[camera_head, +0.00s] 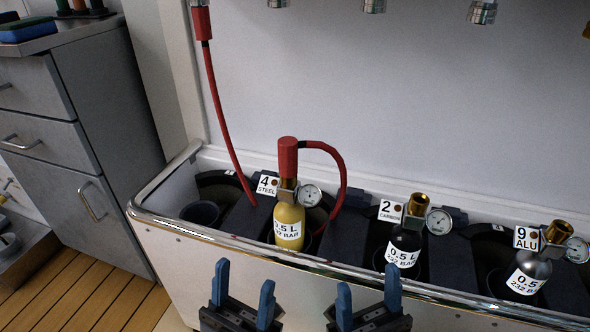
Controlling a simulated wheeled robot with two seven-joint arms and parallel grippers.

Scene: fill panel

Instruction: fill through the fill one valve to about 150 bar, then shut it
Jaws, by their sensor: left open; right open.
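A yellow cylinder (290,214) stands in the trough beside the tag reading 4 STEEL (268,186). Its label reads 0.5 L, 232 BAR. A red hose connector (288,157) sits on top of its valve, and a small round gauge (310,195) is on its right side; the reading is too small to tell. The red hose (222,118) hangs from a fitting at the top left of the panel. No fill one valve is identifiable in view. My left gripper (243,288) and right gripper (368,296) are open and empty in front of the trough.
A black cylinder (404,242) tagged 2 CARBON and a grey cylinder (534,266) tagged 9 ALU stand further right, without hoses. The trough's metal rim (350,274) runs between my grippers and the cylinders. A grey drawer cabinet (75,140) stands at the left.

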